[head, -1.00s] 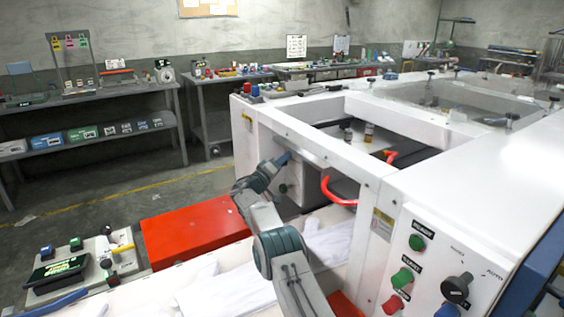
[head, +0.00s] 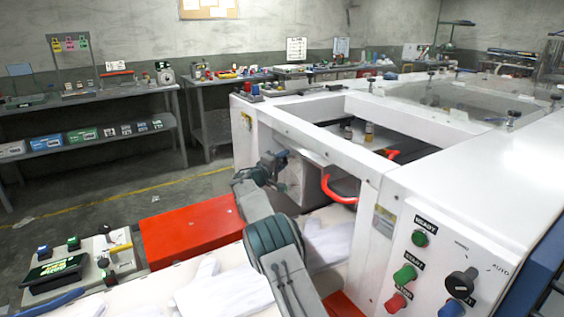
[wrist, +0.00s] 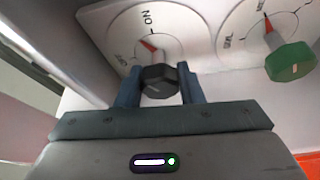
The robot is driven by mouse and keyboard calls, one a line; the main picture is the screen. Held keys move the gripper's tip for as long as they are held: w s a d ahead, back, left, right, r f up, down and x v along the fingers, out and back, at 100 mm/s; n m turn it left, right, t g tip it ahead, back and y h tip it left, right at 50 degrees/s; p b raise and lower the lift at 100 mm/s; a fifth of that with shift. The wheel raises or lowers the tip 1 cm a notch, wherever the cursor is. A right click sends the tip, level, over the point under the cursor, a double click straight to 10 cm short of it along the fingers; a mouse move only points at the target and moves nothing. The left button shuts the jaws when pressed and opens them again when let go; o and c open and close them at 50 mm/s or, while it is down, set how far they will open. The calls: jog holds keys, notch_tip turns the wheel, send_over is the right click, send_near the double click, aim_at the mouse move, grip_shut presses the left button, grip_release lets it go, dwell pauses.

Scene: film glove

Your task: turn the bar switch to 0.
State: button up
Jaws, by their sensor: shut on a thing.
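In the wrist view, the bar switch (wrist: 158,86) is a black handle on a round white dial (wrist: 112,42) with a red pointer. The dial carries the word ON at its top and a second mark, hard to read but like OFF, at its left. The red pointer leans up and left, between the two marks. No 0 is legible. My gripper (wrist: 157,72) has its two blue fingers on either side of the black handle and is shut on it. In the head view, my gripper (head: 281,160) is at the machine's side opening; the switch cannot be made out there.
A second dial with a green knob (wrist: 290,62) sits close on the right in the wrist view. A red box (head: 190,238) and white gloves (head: 225,290) lie below.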

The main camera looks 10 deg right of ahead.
jog(key=n+p, duration=0.1)
jog(key=n+g+p, duration=0.1)
jog(key=p, duration=0.1)
jog(key=n+y+p, duration=0.1)
jog(key=n, duration=0.1)
jog(key=shift+r+g, duration=0.25)
jog(key=shift+g, duration=0.05)
jog(key=n+p, duration=0.2)
jog(key=p, duration=0.1)
jog(key=shift+g+y+p, duration=0.3)
jog(key=shift+g+p, duration=0.05)
jog(key=shift+g, duration=0.05)
jog(key=shift+f+n+g+p, duration=0.25)
jog(key=shift+n+g+p, duration=0.15)
jog(key=shift+n+p, duration=0.4)
jog(key=shift+f+n+g+p, duration=0.25)
jog(key=shift+n+g+p, duration=0.25)
jog(key=shift+n, duration=0.3)
jog(key=shift+s+f+n, duration=0.1)
jog(key=shift+n, duration=0.2)
jog(key=o, duration=0.9)
jog(key=shift+o, duration=0.3)
jog(key=shift+a+r, duration=0.1)
jog(key=shift+r, duration=0.1)
